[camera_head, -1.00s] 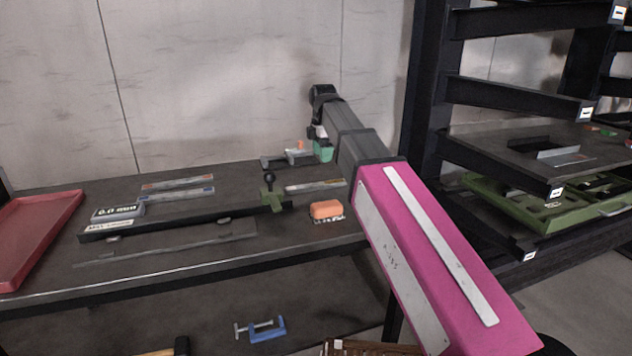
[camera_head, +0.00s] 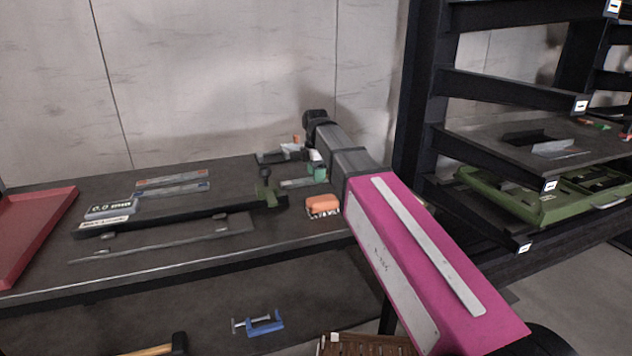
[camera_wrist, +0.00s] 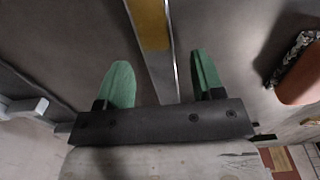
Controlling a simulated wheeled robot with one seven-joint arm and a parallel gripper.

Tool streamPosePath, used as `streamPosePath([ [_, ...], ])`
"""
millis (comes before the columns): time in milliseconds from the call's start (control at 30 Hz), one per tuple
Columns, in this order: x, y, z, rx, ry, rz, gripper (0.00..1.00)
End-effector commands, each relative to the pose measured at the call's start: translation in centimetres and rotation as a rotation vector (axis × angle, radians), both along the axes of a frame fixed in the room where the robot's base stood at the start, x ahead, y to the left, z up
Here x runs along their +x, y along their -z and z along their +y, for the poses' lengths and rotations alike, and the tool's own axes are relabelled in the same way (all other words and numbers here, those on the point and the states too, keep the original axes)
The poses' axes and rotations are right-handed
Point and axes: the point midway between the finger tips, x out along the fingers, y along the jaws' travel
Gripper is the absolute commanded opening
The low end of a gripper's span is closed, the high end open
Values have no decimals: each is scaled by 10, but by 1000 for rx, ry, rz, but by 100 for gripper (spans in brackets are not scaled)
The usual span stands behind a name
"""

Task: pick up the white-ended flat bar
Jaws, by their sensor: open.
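A flat grey bar (camera_head: 297,183) lies on the dark bench top, partly hidden by my gripper. In the wrist view the bar (camera_wrist: 160,72) runs lengthwise between the fingers, with a tan-yellow section near the top edge. I cannot make out a white end on it. My gripper (camera_head: 318,172) is low at the bar's right part in the head view. In the wrist view my gripper (camera_wrist: 162,82) has its green fingers apart, one on each side of the bar, with gaps. I cannot tell the height left above the bench.
An orange-topped block (camera_head: 322,204) lies close in front of my gripper. A black rail (camera_head: 170,215) with a green clamp (camera_head: 266,195) lies left. Two flat bars, one red-ended (camera_head: 172,178), one blue-ended (camera_head: 174,190), lie behind it. A red tray (camera_head: 35,235) stands far left.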

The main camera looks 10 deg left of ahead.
Motion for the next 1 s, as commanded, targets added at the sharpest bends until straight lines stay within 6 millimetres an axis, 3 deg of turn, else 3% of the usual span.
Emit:
streamPosePath([
  [100, 0, 12, -1, -1, 0, 2, 62],
  [367, 0, 14, 0, 0, 0, 0, 58],
  [533, 0, 14, -1, 0, 0, 0, 3],
  [567, 0, 14, -1, 0, 0, 0, 0],
  [1000, 1, 8, 0, 0, 0, -1, 0],
])
